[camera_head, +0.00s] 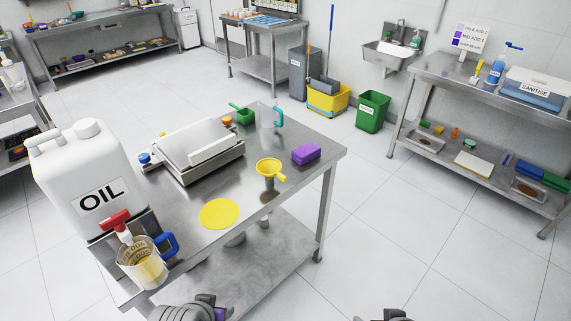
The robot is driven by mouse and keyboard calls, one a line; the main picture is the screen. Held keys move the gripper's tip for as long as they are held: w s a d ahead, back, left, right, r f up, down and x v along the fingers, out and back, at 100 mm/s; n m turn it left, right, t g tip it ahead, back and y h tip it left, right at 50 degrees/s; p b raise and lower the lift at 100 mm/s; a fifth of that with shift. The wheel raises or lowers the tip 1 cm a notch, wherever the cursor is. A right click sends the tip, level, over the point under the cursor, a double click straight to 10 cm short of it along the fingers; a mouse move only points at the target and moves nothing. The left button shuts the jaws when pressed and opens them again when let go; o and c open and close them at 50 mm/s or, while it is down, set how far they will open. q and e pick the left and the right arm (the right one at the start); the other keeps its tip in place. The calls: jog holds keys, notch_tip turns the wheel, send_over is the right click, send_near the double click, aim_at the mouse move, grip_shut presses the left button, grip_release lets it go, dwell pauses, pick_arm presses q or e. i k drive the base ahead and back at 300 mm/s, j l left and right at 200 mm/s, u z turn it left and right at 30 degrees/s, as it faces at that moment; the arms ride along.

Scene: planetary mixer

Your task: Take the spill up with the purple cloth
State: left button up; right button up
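The purple cloth (306,153), a thick folded block, lies near the right edge of the steel table (258,222). The spill (219,213) is a flat, round yellow patch near the table's front edge, to the left of and nearer than the cloth. My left gripper (204,308) shows only in part at the bottom edge, below the table front and apart from the cloth and spill. A small purple patch shows beside it; I cannot tell what it is. My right gripper (388,315) barely shows at the bottom edge, over the floor. The fingertips of both are not clear.
A yellow funnel (270,170) stands between spill and cloth. A white oil canister (84,170) and a measuring jug (143,264) stand at the table's left. A steel scale-like device (193,150) stands behind the spill. Floor right of the table is clear.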

aim_at(307, 152)
jog(key=i+l+u, duration=0.1)
jog(key=u, duration=0.25)
jog(key=i+l+u, duration=0.1)
jog(key=u, duration=0.3)
jog(key=i+l+u, duration=0.15)
jog(key=u, duration=0.2)
jog(key=i+l+u, duration=0.15)
jog(key=l, duration=0.2)
jog(key=i+l+u, duration=0.15)
jog(key=l, duration=0.2)
jog(key=l+u, duration=0.1)
jog(key=l, duration=0.25)
jog(key=i+l, duration=0.15)
jog(key=l, duration=0.2)
jog(key=i+l, duration=0.1)
jog(key=l, duration=0.25)
jog(key=i+l, duration=0.15)
jog(key=l, duration=0.2)
jog(key=u, duration=0.05)
